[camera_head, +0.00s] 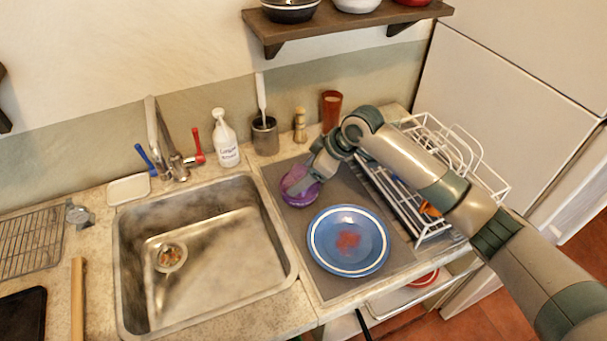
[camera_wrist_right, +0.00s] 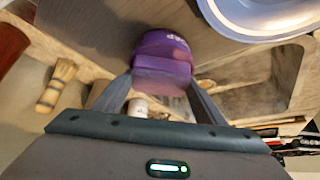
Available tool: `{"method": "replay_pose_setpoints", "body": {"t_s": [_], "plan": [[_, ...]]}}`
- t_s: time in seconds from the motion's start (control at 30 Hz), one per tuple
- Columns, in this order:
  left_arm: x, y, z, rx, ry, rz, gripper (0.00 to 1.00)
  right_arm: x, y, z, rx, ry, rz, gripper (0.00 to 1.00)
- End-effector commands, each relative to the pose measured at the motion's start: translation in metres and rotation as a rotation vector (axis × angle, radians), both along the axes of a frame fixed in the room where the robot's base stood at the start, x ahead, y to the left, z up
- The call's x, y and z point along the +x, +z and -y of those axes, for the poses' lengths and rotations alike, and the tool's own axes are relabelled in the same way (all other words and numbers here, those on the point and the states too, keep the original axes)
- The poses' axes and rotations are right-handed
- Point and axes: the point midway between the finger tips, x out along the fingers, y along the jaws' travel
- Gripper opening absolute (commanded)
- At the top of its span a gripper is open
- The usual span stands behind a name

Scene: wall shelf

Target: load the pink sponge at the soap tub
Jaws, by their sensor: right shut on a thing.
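The purple soap tub (camera_head: 287,184) stands on the grey mat right of the sink, behind the blue plate. My right gripper (camera_head: 302,184) reaches down to the tub from the right. In the wrist view its fingers (camera_wrist_right: 160,88) are shut on a mauve-pink block, the pink sponge (camera_wrist_right: 161,81), held at the tub. Whether the sponge touches the soap is hidden. My left gripper is in neither view.
A blue plate (camera_head: 325,258) with a red stain lies close in front of the tub. A white dish rack (camera_head: 432,228) stands right, under my arm. A utensil cup (camera_head: 265,138), wooden brush (camera_head: 300,126) and soap bottle (camera_head: 226,142) stand behind. The sink (camera_head: 215,275) is empty.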

Motion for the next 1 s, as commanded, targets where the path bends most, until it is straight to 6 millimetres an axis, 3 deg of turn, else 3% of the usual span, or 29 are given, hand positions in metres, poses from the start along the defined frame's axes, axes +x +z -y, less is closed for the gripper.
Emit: {"method": "replay_pose_setpoints", "body": {"t_s": [0.57,1.0], "plan": [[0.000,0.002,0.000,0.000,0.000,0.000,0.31,-0.001,0.001,0.000,-0.001,0.000,-0.002,0.47],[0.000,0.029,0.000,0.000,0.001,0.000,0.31,0.000,0.029,0.000,-0.001,0.000,0.000,0.47]]}}
